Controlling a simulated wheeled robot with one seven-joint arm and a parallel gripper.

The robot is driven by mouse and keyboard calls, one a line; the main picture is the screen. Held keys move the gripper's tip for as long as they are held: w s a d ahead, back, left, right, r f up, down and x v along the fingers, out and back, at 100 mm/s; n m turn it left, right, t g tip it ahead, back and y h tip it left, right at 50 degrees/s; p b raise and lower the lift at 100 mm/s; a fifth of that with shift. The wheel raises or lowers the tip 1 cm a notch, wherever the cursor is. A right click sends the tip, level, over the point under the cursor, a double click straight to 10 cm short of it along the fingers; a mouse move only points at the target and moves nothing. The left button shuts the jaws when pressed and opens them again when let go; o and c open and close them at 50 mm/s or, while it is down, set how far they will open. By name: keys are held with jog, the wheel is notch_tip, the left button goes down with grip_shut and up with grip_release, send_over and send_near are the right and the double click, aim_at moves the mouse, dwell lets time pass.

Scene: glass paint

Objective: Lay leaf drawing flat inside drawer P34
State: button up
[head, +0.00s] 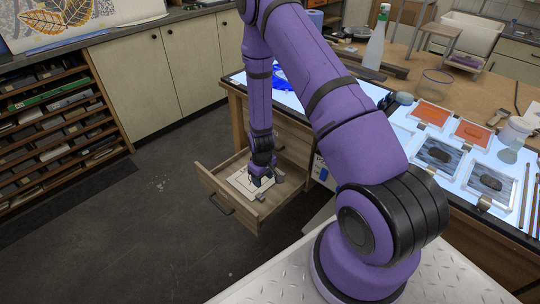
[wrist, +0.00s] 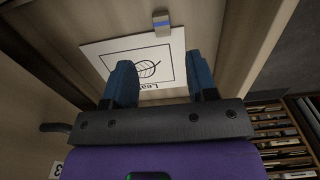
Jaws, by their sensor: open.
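The leaf drawing (head: 242,184) is a white sheet inside the pulled-out wooden drawer (head: 222,203). In the wrist view the drawing (wrist: 98,55) shows a framed black leaf and part of a printed word, and looks flat on the drawer bottom. My gripper (head: 260,182) is low in the drawer over the drawing. In the wrist view its two blue fingers (wrist: 163,80) are apart, with nothing clamped between them. They hide part of the sheet's near edge. Whether the fingertips touch the sheet cannot be told. The drawer's full label is not readable.
A small clip-like piece with a blue band (wrist: 161,23) is at the drawing's edge. The lit worktable (head: 405,130) holds framed glass pieces and a spray bottle (head: 376,40). A slotted rack (head: 60,120) stands left. The floor (head: 130,235) beside the drawer is clear.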

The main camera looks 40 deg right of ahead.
jog(key=a+r+t, duration=0.1)
jog(key=a+r, duration=0.1)
jog(key=r, duration=1.5)
jog(key=a+r+t, duration=0.2)
jog(key=r, duration=1.5)
jog(key=s+a+r+m, duration=0.1)
jog(key=s+a+r, duration=0.1)
jog(key=s+r, duration=1)
jog(key=s+r+m+t, duration=0.1)
jog(key=s+r+t, duration=0.1)
jog(key=s+r, duration=0.6)
jog(key=s, duration=0.4)
jog(key=shift+s+a+r, duration=0.35)
jog(key=shift+a+r, duration=0.05)
